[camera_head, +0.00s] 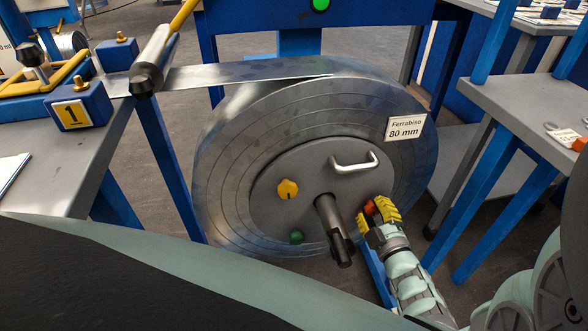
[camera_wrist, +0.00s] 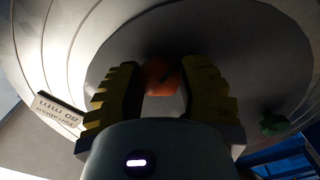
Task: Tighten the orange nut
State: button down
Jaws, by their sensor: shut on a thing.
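The orange nut (camera_head: 370,208) is on the lower right of the grey disc at the middle of the metal strip coil (camera_head: 240,120). In the head view it is mostly hidden by my gripper (camera_head: 380,210). In the wrist view the orange nut (camera_wrist: 159,75) shows between the yellow fingers of my gripper (camera_wrist: 162,80). The fingers are shut on the nut, one on each side. A dark line shows on its face. A yellow nut (camera_head: 287,189) is at the disc's left, and a green nut (camera_head: 296,237) at its lower left. The green nut also shows in the wrist view (camera_wrist: 274,124).
A dark shaft (camera_head: 334,230) sticks out from the disc just left of my gripper. A metal handle (camera_head: 355,163) is above it. Grey tables with blue legs stand left (camera_head: 60,150) and right (camera_head: 530,105). A metal strip (camera_head: 245,70) runs leftward from the coil's top.

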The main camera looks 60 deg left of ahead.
jog(key=shift+a+r, duration=0.1)
jog(key=shift+r, duration=0.05)
dwell(0.4)
jog(key=c, duration=0.5)
grip_release()
jog(key=shift+c, duration=0.2)
jog(key=v, duration=1.2)
